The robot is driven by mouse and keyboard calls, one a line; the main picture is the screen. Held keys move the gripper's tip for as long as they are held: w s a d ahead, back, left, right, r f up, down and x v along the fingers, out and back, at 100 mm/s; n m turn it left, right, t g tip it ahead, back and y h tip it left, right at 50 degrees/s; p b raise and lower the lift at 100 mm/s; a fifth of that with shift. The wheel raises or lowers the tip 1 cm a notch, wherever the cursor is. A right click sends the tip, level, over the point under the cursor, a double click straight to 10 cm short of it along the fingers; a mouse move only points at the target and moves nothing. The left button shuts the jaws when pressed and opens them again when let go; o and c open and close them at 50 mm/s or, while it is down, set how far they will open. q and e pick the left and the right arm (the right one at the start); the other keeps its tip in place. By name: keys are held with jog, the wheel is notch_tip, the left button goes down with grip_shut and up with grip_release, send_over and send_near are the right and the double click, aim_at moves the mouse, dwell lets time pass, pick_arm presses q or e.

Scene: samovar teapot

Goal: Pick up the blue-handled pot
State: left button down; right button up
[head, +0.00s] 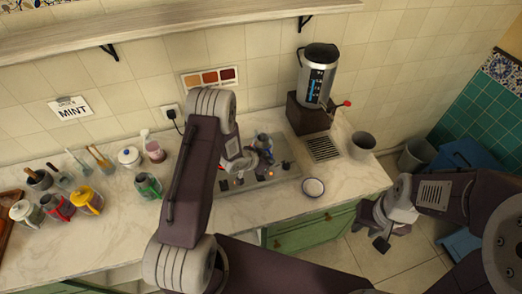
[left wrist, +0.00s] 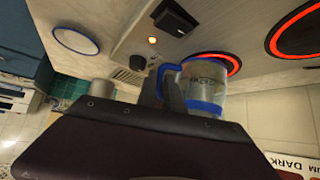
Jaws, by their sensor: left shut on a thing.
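The blue-handled pot (left wrist: 205,82) is a clear pot with blue rims and a blue handle (left wrist: 167,72) in the left wrist view. In the head view the pot (head: 264,148) is over the stove panel, partly hidden by my left arm. My left gripper (head: 248,162) is shut on the pot's handle side; its fingers (left wrist: 162,85) also show against the handle in the left wrist view. The pot is beside the glowing red rings; I cannot tell whether it touches the surface. My right gripper (head: 382,222) hangs off the counter's right front, empty, its jaw opening unclear.
The stove panel (head: 255,179) has knobs and a lit orange lamp. A samovar (head: 316,78) stands right of it. A small white bowl (head: 313,187) and a grey cup (head: 362,144) are nearby. Several coloured-handled pots, including a yellow one (head: 87,200), stand left.

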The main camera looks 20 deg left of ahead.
pick_arm(q)
jog(key=shift+r, duration=0.1)
dwell(0.6)
jog(key=shift+r, duration=0.75)
jog(key=s+d+r+p, duration=0.5)
jog(key=s+r, duration=0.4)
jog(key=s, duration=0.1)
jog(key=shift+s+d+r+p, duration=0.15)
jog(key=shift+s+r+p, duration=0.1)
jog(key=shift+p, duration=0.05)
jog(key=shift+w, duration=0.1)
